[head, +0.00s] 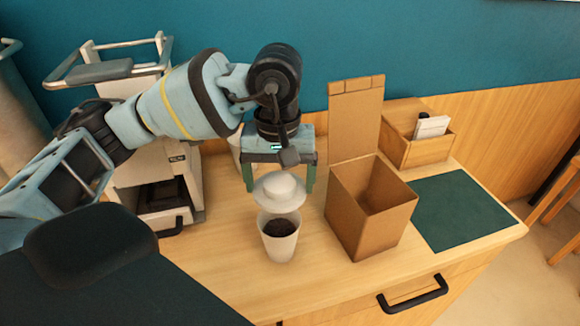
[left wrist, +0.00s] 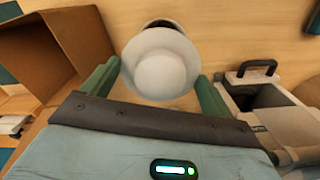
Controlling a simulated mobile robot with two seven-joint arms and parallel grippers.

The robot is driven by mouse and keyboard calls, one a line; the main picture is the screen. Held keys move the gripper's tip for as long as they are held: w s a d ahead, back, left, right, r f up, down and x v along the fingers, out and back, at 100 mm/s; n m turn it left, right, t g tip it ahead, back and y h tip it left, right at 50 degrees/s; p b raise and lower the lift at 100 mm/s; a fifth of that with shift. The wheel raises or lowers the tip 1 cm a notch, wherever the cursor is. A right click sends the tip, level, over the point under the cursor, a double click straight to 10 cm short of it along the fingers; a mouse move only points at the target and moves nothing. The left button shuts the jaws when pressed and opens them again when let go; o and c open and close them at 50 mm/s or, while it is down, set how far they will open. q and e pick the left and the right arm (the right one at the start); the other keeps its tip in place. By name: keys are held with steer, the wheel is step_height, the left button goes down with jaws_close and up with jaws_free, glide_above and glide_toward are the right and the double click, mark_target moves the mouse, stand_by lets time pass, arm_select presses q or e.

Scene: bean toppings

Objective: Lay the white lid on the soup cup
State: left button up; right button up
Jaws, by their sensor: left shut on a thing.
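The white soup cup (head: 279,246) stands upright on the wooden counter, with dark contents showing inside. The white lid (head: 278,193), a wide brim with a raised dome, is just above the cup's far rim; the dark contents show below its near edge. I cannot tell whether lid and cup touch. My left gripper (head: 279,182) is above the cup, shut on the lid, its green fingers on either side of the dome. In the left wrist view the lid (left wrist: 160,68) sits between the fingers and hides most of the cup. My right gripper is not in view.
An open cardboard box (head: 362,232) stands close to the right of the cup. A dark green mat (head: 465,212) and a wooden holder (head: 421,150) lie farther right. A white and black machine (head: 158,190) stands to the left. The counter in front of the cup is clear.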

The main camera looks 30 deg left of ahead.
mark_target(278, 200)
arm_select(q)
steer(key=shift+s, duration=0.45)
steer(key=shift+f, duration=0.7)
steer(key=shift+f+b, duration=0.95)
steer(key=shift+f, duration=0.8)
steer(key=shift+f+b, duration=0.55)
steer(key=shift+f, duration=0.35)
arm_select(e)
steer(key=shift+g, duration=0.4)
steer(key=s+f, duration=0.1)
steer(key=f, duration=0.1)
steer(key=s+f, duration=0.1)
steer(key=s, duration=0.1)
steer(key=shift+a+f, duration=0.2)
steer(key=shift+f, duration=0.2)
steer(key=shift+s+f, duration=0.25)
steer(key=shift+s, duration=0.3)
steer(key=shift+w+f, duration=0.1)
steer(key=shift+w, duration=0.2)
arm_select(q)
steer(key=shift+f+b, duration=0.2)
steer(key=shift+b, duration=0.15)
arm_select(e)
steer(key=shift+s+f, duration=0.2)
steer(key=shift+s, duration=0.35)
